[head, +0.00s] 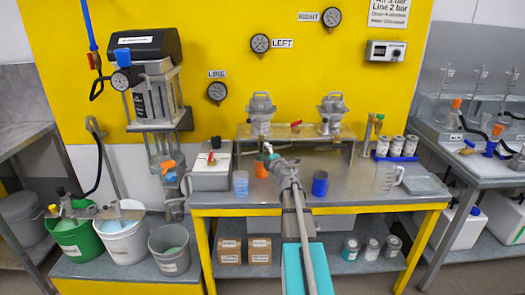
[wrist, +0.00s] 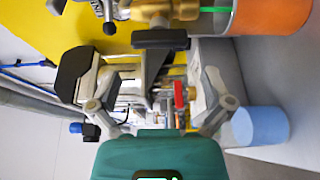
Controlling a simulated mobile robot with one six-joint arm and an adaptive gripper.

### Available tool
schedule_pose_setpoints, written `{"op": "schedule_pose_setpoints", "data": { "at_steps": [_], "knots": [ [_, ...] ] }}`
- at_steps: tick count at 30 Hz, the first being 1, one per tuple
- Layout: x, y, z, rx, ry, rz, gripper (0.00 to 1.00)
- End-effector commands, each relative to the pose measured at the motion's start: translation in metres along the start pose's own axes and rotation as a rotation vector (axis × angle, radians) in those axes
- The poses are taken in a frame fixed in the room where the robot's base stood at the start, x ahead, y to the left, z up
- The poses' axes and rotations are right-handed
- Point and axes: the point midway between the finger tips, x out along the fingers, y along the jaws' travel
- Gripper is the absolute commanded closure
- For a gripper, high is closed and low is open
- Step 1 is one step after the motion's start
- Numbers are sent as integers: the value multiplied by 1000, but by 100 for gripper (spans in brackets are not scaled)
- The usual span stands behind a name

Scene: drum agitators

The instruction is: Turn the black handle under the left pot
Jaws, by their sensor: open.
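The left pot (head: 261,112) is a grey metal vessel on the raised shelf over the bench. In the wrist view, a black handle (wrist: 160,39) sits across a brass valve (wrist: 165,10) near the top of the picture. In the head view the handle is largely hidden behind my arm. My gripper (wrist: 155,82) is open and empty, with its fingers spread apart. The handle appears above the gap between the fingers, not gripped. In the head view my gripper (head: 272,156) is below the left pot, close to the orange cup (head: 261,170).
The right pot (head: 332,110) stands on the same shelf. A light blue cup (head: 240,184) and a grey box with a red lever (head: 209,170) are to the left. A dark blue cup (head: 320,183) and a clear jug (head: 386,178) are to the right.

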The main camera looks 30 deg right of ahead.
Motion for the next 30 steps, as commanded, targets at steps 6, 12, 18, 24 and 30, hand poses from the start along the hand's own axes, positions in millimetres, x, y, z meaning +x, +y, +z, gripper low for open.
{"op": "schedule_pose_setpoints", "data": {
  "at_steps": [6, 12, 18, 24, 30],
  "knots": [
    [-37, 0, -1, 0, -1, 0, 0],
    [-53, 0, -1, 0, 0, 0, 0],
    [-56, 0, 0, 0, 1, 0, 0],
    [-56, 0, 0, 0, 1, 0, 0],
    [-56, 0, 0, 0, 0, 0, 0]
  ]
}}
